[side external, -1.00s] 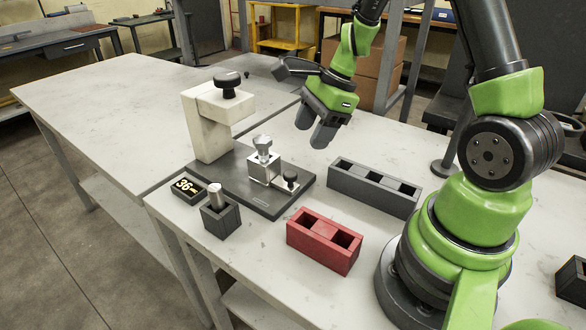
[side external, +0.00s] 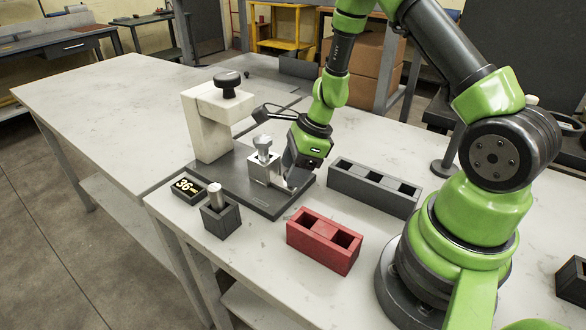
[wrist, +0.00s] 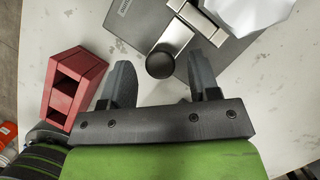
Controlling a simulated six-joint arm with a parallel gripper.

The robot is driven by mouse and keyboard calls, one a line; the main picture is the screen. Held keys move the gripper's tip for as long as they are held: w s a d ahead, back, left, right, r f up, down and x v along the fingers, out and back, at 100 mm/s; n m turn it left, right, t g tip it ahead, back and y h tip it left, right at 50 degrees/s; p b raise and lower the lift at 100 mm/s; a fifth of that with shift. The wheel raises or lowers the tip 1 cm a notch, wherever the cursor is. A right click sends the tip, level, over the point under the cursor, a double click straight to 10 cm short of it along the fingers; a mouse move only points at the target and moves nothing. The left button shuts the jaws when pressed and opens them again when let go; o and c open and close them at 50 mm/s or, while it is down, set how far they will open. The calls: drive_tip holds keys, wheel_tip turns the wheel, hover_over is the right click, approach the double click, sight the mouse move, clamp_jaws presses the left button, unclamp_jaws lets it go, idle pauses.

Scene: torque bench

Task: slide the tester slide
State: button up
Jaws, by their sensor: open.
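The tester slide is a silver block (side external: 258,175) on the dark base plate (side external: 230,178), with a bright hex-headed bolt (side external: 263,143) standing upright in it. In the wrist view the silver slide bar (wrist: 185,30) runs to a round black knob (wrist: 160,65). My gripper (side external: 291,176) is low at the right end of the slide and hides the knob in the side view. In the wrist view my open gripper (wrist: 161,75) has one finger on each side of the knob, with gaps showing.
A white C-shaped stand (side external: 211,125) with a black top knob rises behind the slide. A red bin (side external: 318,250) and a dark bin (side external: 372,198) lie nearby.

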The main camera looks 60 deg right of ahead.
drive_tip(key=shift+f, duration=0.3)
clamp_jaws()
drive_tip(key=shift+s+a, duration=0.1)
drive_tip(key=shift+s, duration=1.95)
unclamp_jaws()
drive_tip(key=shift+r, duration=0.15)
drive_tip(key=v, duration=0.9)
drive_tip(key=shift+r, duration=0.3)
drive_tip(key=shift+s, duration=0.1)
